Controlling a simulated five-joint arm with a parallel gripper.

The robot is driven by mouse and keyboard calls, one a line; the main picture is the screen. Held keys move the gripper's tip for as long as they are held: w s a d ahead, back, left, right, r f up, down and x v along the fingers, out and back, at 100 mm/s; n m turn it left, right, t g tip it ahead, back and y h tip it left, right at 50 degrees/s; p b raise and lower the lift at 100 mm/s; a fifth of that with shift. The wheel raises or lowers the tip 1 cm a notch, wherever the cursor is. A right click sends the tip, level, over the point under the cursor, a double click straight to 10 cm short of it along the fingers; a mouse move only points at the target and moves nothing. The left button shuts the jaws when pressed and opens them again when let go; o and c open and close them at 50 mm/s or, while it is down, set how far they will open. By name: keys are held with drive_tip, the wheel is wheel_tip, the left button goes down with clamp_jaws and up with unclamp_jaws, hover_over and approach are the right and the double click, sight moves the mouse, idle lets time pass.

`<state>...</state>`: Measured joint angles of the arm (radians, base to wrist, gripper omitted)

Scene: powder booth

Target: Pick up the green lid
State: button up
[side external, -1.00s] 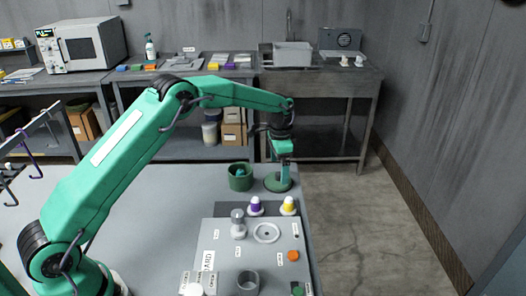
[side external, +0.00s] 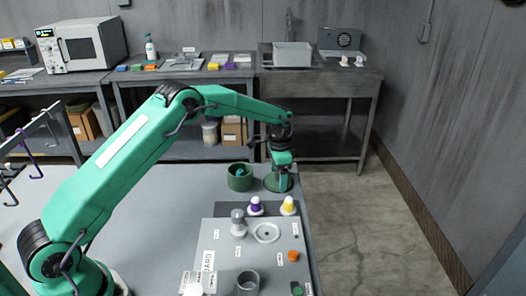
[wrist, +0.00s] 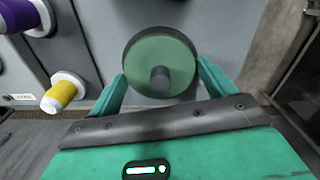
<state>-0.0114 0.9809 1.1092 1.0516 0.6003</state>
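The green lid (side external: 270,184) is a round disc on the far right part of the grey table. In the wrist view it is a flat green disc (wrist: 145,52) with a dark rim and a dark knob at its middle. My gripper (side external: 283,187) is over the lid in the side view. In the wrist view my gripper (wrist: 162,70) is open, with one teal finger on each side of the lid's near half. I cannot tell whether the fingers touch the lid. A green pot (side external: 232,184) with something teal inside stands just left of the lid.
A grey board (side external: 222,237) holds a grey knobbed piece, a ring and a grey cup (side external: 248,283). The table's right edge is close to the lid.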

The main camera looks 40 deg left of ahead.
drive_tip(key=c, duration=0.4)
drive_tip(key=shift+r, duration=0.75)
drive_tip(key=r, duration=0.3)
drive_tip(key=shift+s+d, duration=0.15)
drive_tip(key=shift+d, duration=0.25)
drive_tip(key=s+d+r, duration=0.2)
drive_tip(key=d, duration=0.1)
drive_tip(key=s+d+r, duration=0.1)
drive_tip(key=d+r, duration=0.1)
drive_tip(key=d, duration=0.1)
drive_tip(key=s+d+r, duration=0.2)
drive_tip(key=d, duration=0.1)
drive_tip(key=shift+s+d+r, duration=0.15)
drive_tip(key=shift+s+r, duration=0.1)
drive_tip(key=shift+s, duration=0.05)
drive_tip(key=shift+s+a+r, duration=0.25)
drive_tip(key=shift+s+a, duration=0.2)
drive_tip(key=shift+a, duration=2.65)
drive_tip(key=shift+s+a+r, duration=0.25)
drive_tip(key=shift+s+a, duration=0.15)
drive_tip(key=shift+a, duration=2.7)
drive_tip(key=shift+s+a+r, duration=0.25)
drive_tip(key=shift+s+a, duration=0.2)
drive_tip(key=shift+a, duration=2.65)
